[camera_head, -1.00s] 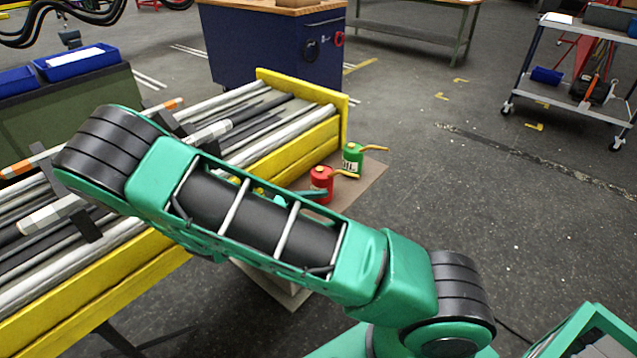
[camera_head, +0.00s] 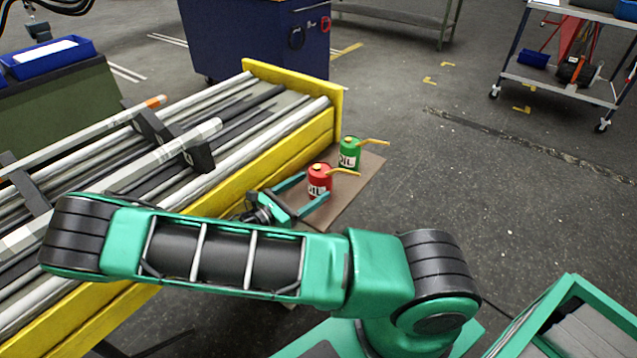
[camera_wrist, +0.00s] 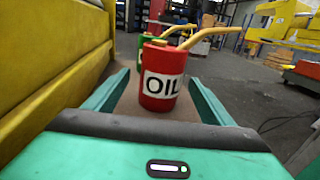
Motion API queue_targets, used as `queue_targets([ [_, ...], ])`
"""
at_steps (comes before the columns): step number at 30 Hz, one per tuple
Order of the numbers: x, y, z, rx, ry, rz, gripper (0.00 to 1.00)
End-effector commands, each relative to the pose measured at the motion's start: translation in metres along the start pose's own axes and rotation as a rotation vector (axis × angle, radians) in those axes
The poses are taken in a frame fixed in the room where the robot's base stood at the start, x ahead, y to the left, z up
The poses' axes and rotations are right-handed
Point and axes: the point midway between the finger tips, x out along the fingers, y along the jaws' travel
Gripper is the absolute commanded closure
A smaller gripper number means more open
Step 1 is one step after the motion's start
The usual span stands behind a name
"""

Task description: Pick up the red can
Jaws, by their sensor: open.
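The red can (camera_head: 319,181), an oil can with a yellow spout and a white OIL label, stands upright on a brown board (camera_head: 368,178) beside the yellow frame. My gripper (camera_head: 316,192) is open, with one green finger on each side of the red can. In the wrist view the red can (camera_wrist: 160,85) stands between the tips of the open fingers, with a gap to either side. A green oil can (camera_head: 349,154) stands just behind it; in the wrist view the green can (camera_wrist: 146,45) is partly hidden by the red one.
A yellow-sided rack (camera_head: 290,150) holding metal bars runs along the left of the cans. A blue cabinet (camera_head: 235,45) stands behind it. A wheeled cart (camera_head: 560,85) is at the far right. The floor right of the board is clear.

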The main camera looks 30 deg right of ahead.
Motion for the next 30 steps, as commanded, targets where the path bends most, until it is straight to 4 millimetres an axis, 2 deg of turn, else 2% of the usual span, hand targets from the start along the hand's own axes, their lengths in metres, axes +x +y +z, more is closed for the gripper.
queue_targets([
  [12, 0.048, -0.001, 0.001, 0.001, 0.000, -0.002, 0.24],
  [21, 0.052, -0.001, 0.001, 0.001, 0.000, -0.001, 0.24],
  [27, 0.052, -0.001, 0.001, 0.001, 0.000, 0.000, 0.71],
  [30, 0.052, -0.001, 0.002, 0.001, 0.000, 0.000, 0.72],
])
